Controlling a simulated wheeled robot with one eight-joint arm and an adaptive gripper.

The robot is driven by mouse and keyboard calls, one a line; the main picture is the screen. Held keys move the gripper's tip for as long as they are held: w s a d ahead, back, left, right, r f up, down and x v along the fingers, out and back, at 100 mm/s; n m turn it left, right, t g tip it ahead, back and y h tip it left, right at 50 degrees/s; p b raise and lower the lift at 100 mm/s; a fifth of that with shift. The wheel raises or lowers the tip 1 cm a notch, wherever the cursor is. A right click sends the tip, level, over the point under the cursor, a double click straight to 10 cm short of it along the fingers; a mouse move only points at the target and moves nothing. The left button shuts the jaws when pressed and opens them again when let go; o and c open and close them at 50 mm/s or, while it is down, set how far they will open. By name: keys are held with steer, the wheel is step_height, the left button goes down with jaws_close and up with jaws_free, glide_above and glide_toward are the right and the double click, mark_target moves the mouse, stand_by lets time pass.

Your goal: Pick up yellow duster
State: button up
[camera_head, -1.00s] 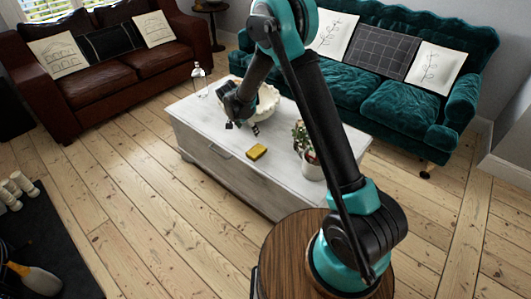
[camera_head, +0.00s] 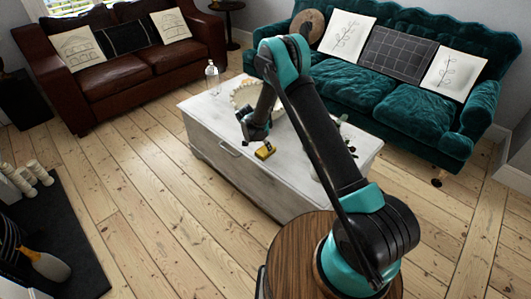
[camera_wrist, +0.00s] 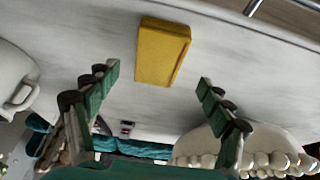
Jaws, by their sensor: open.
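The yellow duster (camera_head: 266,151) is a small yellow block lying on the white table (camera_head: 225,165), near its front edge. In the wrist view the duster (camera_wrist: 162,52) lies on the pale tabletop, ahead of and between my fingers. My gripper (camera_head: 256,136) is just above and behind the duster in the head view, partly overlapping it. In the wrist view my gripper (camera_wrist: 159,82) has its two fingers spread wide apart with nothing between the tips, and the duster is apart from both fingers.
A cream bowl (camera_head: 243,94) with a beaded rim stands behind my gripper; its rim (camera_wrist: 270,165) shows at lower right in the wrist view. A white pot (camera_wrist: 15,85) is at the left there.

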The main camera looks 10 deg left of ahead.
mark_target(265, 150)
steer(key=shift+x, duration=2.7)
steer(key=shift+s, duration=0.1)
steer(key=c, duration=1.3)
step_height(265, 150, up, 20)
